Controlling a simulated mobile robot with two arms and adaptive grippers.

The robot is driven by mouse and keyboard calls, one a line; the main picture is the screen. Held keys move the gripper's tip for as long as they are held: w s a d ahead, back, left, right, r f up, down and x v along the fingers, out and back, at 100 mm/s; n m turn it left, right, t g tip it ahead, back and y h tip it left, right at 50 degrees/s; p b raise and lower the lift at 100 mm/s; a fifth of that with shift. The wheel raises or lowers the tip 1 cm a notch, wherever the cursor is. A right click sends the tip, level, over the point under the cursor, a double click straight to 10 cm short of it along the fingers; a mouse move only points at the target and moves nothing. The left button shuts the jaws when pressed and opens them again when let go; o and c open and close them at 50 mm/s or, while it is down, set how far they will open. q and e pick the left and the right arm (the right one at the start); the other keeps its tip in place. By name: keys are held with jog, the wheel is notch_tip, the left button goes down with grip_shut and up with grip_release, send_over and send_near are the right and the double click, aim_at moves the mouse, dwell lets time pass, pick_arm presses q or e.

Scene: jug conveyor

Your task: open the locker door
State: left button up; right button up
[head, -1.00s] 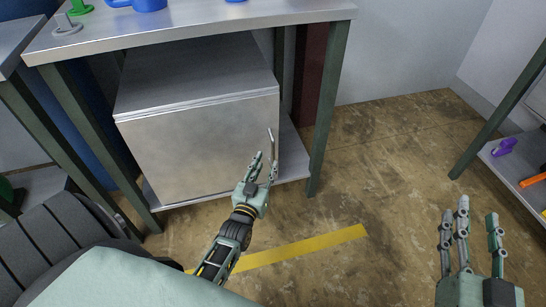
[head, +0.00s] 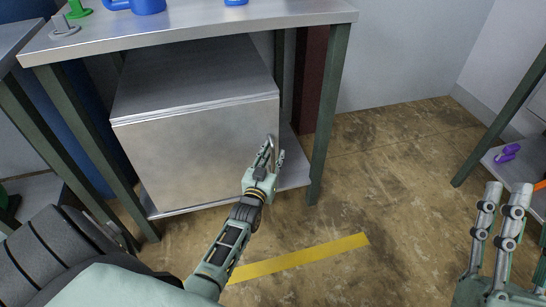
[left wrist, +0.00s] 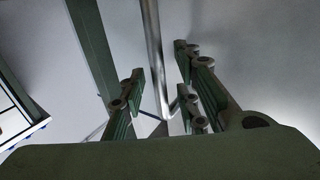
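The locker is a grey metal box standing on the low shelf under the workbench, and its door (head: 200,155) faces me and looks shut. Its handle (head: 271,142) is a thin upright bar at the door's right edge. My left gripper (head: 270,158) is at the handle, with fingers on both sides of it. In the left wrist view the handle (left wrist: 154,60) runs down between the open fingers (left wrist: 160,100), with gaps visible on each side. My right gripper (head: 503,205) is open and empty at the lower right, far from the locker.
The workbench top (head: 200,32) lies above the locker and carries blue items and a green one. Its right front leg (head: 330,115) stands close to the right of my left gripper. A shelf at the right holds a purple object (head: 507,153). Floor in the middle is clear.

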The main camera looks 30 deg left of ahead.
pick_arm(q)
grip_shut()
dwell(0.6)
